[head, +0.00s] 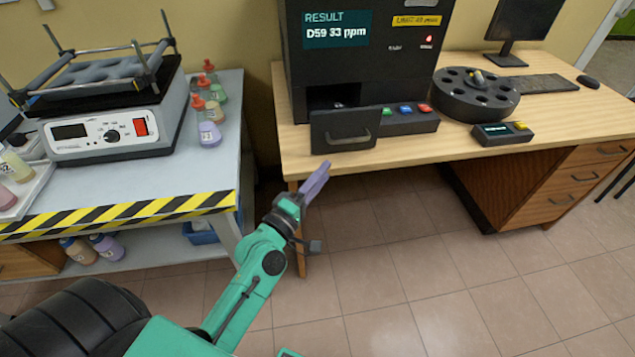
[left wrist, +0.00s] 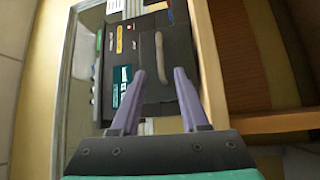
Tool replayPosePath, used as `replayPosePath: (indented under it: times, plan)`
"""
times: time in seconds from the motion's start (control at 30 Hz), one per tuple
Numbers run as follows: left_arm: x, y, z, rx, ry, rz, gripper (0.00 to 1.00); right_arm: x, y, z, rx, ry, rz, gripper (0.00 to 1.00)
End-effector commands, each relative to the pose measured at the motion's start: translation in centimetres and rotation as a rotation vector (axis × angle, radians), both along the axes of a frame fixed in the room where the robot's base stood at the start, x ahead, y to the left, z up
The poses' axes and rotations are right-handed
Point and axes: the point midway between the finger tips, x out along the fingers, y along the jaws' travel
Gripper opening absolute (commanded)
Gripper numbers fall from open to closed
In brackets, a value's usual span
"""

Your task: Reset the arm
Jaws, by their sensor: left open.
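My left arm is green and reaches up from the bottom of the head view. Its left gripper (head: 316,183) has purple fingers and is held in front of the wooden desk's front edge, below the black analyser (head: 375,70). In the left wrist view the two fingers of the left gripper (left wrist: 160,88) stand apart with nothing between them. The analyser's drawer front with its handle (left wrist: 159,58) lies beyond the fingertips, apart from them. My right gripper is in neither view.
The wooden desk (head: 470,135) carries a round black sample carousel (head: 475,95), a small device (head: 502,133), a keyboard (head: 543,84) and a monitor. On the left, a grey bench (head: 215,160) holds a shaker (head: 110,115) and several bottles. The tiled floor (head: 430,260) is clear.

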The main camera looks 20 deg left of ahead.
Motion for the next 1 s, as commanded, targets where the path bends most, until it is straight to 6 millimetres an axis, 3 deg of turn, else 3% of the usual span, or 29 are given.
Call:
replayPosePath:
  times: [0.17,0.57,0.67,0.77,0.87,1.0]
  plan:
    - [-1.5,0.3,-0.2,-0.001,-0.001,0.000,0.45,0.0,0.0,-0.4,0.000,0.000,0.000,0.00]
    - [-1.5,0.3,-0.1,0.000,-0.001,0.000,0.45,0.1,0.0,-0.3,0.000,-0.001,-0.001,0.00]
    - [-1.3,0.4,-1.5,0.025,0.022,0.004,0.45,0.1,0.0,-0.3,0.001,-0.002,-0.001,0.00]
    - [-1.1,0.6,-6.7,0.138,0.110,0.010,0.45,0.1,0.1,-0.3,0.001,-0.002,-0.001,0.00]
    - [-2.0,1.2,-15.4,0.334,0.258,-0.001,0.45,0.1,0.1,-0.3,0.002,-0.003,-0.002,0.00]
    - [-6.2,2.3,-28.1,0.648,0.481,-0.089,0.45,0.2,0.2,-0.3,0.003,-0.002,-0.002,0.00]
